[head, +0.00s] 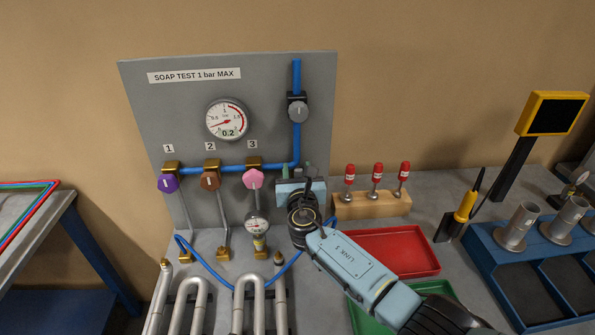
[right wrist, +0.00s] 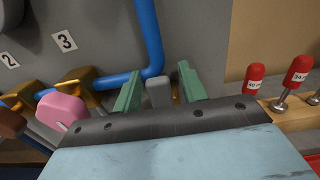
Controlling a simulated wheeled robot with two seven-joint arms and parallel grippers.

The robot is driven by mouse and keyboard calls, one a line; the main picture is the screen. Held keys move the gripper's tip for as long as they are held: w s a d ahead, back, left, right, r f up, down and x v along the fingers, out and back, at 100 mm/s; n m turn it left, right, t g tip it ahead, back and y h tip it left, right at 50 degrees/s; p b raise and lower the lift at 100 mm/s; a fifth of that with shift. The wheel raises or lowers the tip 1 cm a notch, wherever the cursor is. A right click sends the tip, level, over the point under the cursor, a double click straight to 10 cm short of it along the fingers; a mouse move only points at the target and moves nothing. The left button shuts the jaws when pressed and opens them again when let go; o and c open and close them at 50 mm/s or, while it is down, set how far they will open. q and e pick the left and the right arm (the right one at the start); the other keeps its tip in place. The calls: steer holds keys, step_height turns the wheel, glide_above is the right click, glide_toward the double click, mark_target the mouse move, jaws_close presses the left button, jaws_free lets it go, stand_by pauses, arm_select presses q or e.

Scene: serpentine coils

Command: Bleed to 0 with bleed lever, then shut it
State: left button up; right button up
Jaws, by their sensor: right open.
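The round gauge (head: 227,118) on the grey panel shows 0.2 on its digital display. My right gripper (head: 297,172) is at the panel's lower right, below the blue pipe. Its green fingers are apart in the right wrist view (right wrist: 160,86). A small grey block (right wrist: 158,93) sits between them, with a gap visible on each side; it may be the bleed lever, but I cannot tell for sure. The gripper hides this part in the head view. My left gripper is not in view.
Purple (head: 168,183), brown (head: 210,180) and pink (head: 253,179) knobs stand left of the gripper. A grey knob (head: 298,111) is above it on the blue pipe (head: 296,76). A wooden block (head: 372,206) with red-topped pieces stands close on the right, behind a red tray (head: 394,251).

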steer(key=shift+s+p, duration=0.3)
steer(key=shift+s, duration=0.25)
steer(key=s+p, duration=0.2)
steer(key=s, duration=1)
steer(key=shift+s+d, duration=0.15)
steer(key=shift+d, duration=0.25)
